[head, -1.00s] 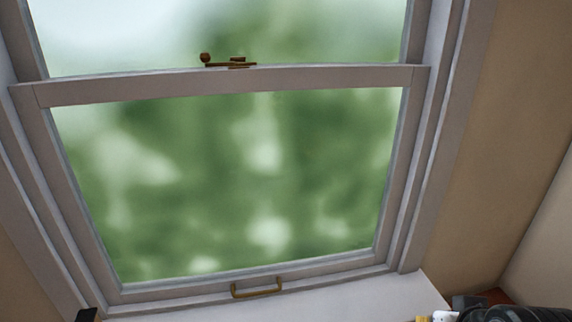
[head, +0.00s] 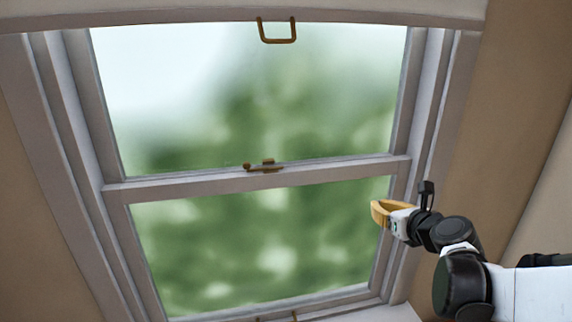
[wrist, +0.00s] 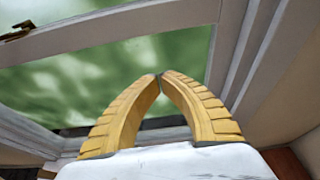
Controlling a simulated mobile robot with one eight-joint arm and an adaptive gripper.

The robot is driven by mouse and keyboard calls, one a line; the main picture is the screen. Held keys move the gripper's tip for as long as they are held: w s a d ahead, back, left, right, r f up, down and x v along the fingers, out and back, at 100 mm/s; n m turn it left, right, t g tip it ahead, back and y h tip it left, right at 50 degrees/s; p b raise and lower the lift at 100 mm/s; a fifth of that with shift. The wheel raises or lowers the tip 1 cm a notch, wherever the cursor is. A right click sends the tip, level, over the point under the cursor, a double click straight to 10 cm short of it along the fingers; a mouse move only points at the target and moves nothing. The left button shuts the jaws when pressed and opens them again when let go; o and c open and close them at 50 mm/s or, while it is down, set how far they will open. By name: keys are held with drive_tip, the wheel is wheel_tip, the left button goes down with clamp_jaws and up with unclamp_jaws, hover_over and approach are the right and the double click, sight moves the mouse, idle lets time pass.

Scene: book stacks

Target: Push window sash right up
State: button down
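The window's lower sash (head: 270,240) is a grey-white frame around green blurred glass, its bottom edge near the picture's lower border. A brass latch (head: 263,166) sits on the meeting rail (head: 270,180) at its top. Only the tips of the sash's bottom handle (head: 295,317) show. My gripper (head: 378,213), with yellow fingers, is raised in front of the sash's right side, below the meeting rail. In the wrist view its fingertips (wrist: 161,76) meet, with nothing seen between them. Whether they touch the sash is unclear.
The upper sash (head: 260,90) fills the area above the meeting rail. A brass handle (head: 277,40) hangs at its top. Tan wall (head: 500,130) lies to the right of the window casing. The latch also shows in the wrist view (wrist: 17,31).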

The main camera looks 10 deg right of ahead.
sight(361, 184)
drive_tip(key=x, duration=1)
drive_tip(key=shift+d, duration=0.15)
wheel_tip(361, 184, up, 4)
drive_tip(key=shift+s+p, duration=0.2)
drive_tip(key=shift+p, duration=0.35)
drive_tip(key=shift+w, duration=0.2)
drive_tip(key=shift+s+r, duration=0.1)
wheel_tip(361, 184, up, 25)
drive_tip(key=p, duration=1.3)
drive_tip(key=shift+r, duration=0.2)
drive_tip(key=shift+f, duration=0.1)
